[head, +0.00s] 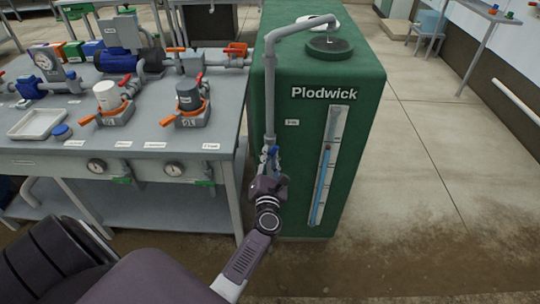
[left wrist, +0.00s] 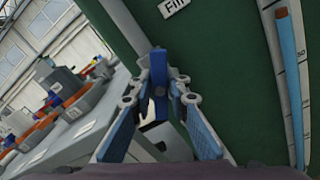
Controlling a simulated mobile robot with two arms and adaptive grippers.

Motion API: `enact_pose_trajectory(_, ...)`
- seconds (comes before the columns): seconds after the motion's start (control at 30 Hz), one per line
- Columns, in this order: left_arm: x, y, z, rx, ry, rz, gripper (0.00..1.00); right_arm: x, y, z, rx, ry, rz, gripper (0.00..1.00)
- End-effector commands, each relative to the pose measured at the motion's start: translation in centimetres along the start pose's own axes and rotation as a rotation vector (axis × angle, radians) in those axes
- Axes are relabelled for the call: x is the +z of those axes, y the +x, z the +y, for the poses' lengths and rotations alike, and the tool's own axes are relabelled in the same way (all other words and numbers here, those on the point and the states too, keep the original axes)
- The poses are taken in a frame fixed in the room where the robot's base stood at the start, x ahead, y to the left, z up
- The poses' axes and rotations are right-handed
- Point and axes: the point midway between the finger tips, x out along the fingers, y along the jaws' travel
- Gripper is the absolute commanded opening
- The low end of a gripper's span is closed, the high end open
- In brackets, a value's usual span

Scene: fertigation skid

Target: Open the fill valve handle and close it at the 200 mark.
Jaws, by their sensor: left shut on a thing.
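The green Plodwick tank (head: 355,75) stands right of the bench, with a grey fill pipe (head: 268,90) running down its left front edge. My left gripper (head: 268,155) is at the lower end of this pipe. In the left wrist view its fingers (left wrist: 158,88) are closed around the blue fill valve handle (left wrist: 158,92), partly hidden between them. A sight gauge (head: 328,165) on the tank front holds a blue column, also in the left wrist view (left wrist: 291,80); its numbers are too small to read surely. My right gripper is not in view.
The grey bench (head: 60,155) at left carries pumps, orange-handled valves, a white tray (head: 37,124) and small cups. Dial gauges (head: 173,169) sit on its front edge. The tank's open top port (head: 329,46) has the pipe's spout over it. Floor right of the tank is clear.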

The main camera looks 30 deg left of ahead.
Motion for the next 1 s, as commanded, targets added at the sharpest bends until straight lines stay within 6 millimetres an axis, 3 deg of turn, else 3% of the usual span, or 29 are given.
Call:
enact_pose_trajectory(0.37,0.1,0.0,0.0,0.0,0.112,0.001,0.0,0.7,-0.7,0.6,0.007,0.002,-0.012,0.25)
enact_pose_trajectory(1.0,0.1,-0.1,-0.3,-0.002,0.685,0.001,0.0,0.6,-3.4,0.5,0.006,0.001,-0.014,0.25)
